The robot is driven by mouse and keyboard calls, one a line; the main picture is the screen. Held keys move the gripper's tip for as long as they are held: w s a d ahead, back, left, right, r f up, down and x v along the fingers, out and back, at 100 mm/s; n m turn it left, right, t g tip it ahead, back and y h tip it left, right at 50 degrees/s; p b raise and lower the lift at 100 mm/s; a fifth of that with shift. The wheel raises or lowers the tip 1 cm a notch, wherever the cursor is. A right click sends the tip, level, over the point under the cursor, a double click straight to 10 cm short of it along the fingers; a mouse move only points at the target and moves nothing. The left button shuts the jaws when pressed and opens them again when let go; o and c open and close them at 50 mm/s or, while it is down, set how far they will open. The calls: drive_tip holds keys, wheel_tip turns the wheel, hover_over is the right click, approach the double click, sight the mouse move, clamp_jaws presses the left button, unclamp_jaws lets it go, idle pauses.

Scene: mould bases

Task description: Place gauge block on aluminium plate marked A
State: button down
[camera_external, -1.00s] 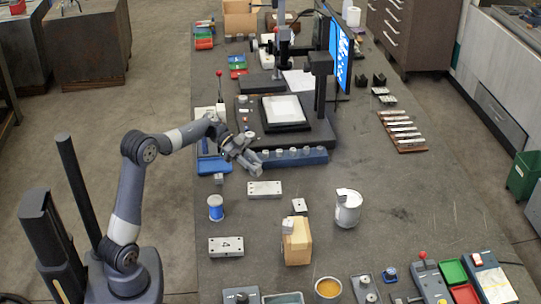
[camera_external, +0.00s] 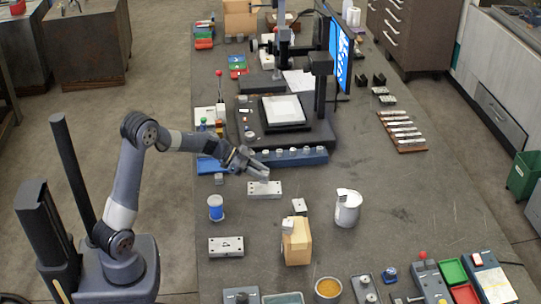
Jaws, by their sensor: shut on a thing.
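My gripper (camera_external: 261,173) is shut on a small grey gauge block (camera_external: 264,178), which is hard to make out between the fingertips. It is at the back edge of a light aluminium plate (camera_external: 268,191) with holes. I cannot tell whether the block touches this plate. A second aluminium plate (camera_external: 226,247) lies nearer the front left, with small dark marks on top. The marks are too small to read, so I cannot tell which plate bears the A.
A blue rack (camera_external: 295,157) of cylinders lies behind. The bench right of the cup is clear.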

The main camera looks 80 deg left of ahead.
wheel_tip(320, 180, down, 3)
drive_tip(key=shift+r, duration=0.1)
idle(0.4)
drive_tip(key=c, duration=1.1)
unclamp_jaws()
